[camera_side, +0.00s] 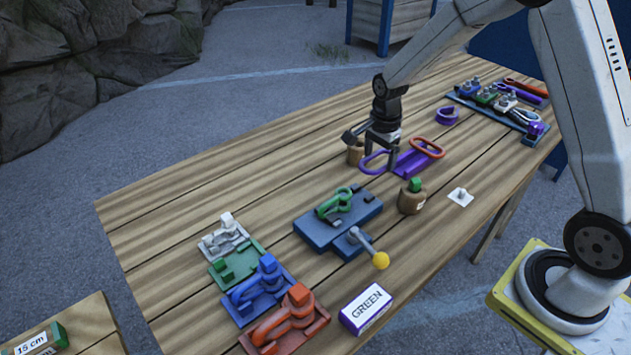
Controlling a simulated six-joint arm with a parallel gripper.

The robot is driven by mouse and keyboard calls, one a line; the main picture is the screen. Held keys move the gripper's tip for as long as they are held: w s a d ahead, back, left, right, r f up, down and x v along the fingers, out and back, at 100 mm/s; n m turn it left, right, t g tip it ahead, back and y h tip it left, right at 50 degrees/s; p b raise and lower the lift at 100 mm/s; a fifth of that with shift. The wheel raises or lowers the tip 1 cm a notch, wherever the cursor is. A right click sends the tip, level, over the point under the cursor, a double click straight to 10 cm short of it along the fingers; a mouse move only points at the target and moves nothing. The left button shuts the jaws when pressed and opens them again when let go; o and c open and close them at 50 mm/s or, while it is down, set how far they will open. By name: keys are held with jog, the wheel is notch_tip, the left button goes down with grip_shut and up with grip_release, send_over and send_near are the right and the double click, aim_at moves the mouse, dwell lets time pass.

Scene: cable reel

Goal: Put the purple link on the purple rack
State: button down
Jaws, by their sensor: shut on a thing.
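My gripper (382,166) is low over the middle of the table, pointing down. A flat purple piece (413,164), which looks like the purple rack, lies just right of the fingers. An orange-red link (427,140) lies at its far end; I cannot tell whether it rests on it. The fingers hide part of the purple link, and I cannot tell whether it touches the table or the purple piece.
A blue fixture (318,235) holds a green link (334,204), with a yellow-knobbed lever (380,260) in front. White, green, blue and red racks line the front left.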

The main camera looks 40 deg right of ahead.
jog(key=shift+r, duration=0.65)
